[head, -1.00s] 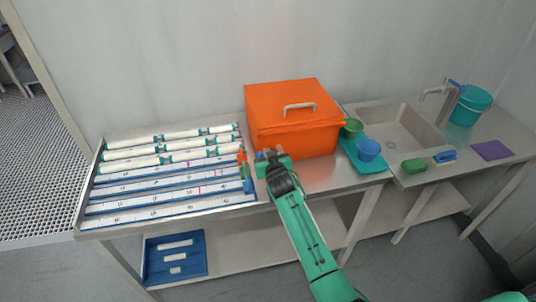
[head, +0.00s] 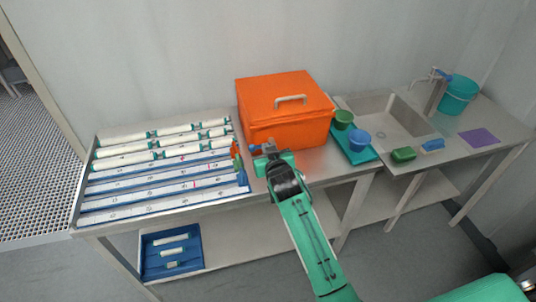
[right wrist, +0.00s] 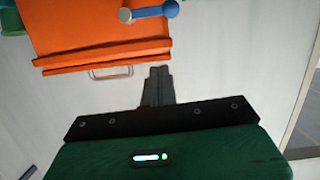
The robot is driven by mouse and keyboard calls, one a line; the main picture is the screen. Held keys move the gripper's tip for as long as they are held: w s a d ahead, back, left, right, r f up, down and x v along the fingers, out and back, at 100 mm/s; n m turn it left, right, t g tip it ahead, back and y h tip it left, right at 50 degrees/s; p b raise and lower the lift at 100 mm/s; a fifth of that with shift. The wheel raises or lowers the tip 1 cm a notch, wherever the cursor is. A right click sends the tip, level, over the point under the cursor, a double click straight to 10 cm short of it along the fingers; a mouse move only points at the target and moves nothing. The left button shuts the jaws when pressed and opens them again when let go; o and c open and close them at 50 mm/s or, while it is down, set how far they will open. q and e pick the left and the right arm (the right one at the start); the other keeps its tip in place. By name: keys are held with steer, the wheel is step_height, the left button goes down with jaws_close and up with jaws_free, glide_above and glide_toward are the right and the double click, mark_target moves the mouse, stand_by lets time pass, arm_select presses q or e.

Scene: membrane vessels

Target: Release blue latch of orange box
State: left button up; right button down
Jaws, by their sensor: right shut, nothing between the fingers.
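The orange box (head: 290,130) stands on the metal table with its lid down and a pale handle on top. Its blue latch (head: 255,149) shows at the lower left of the box, beside my gripper. In the right wrist view the blue latch (right wrist: 156,10) is a blue bar with a round grey end, against the orange box (right wrist: 95,30) at the top. My right gripper (right wrist: 160,70) is shut and empty, its fingertips apart from the latch in that picture. In the head view my right gripper (head: 268,149) is close to the box's front left. My left gripper is not in view.
Racks with white tubes (head: 165,150) lie left of the box. A blue tray (head: 150,262) sits on the lower shelf.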

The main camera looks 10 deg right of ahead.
steer(key=shift+v, duration=0.8)
steer(key=shift+d, duration=0.1)
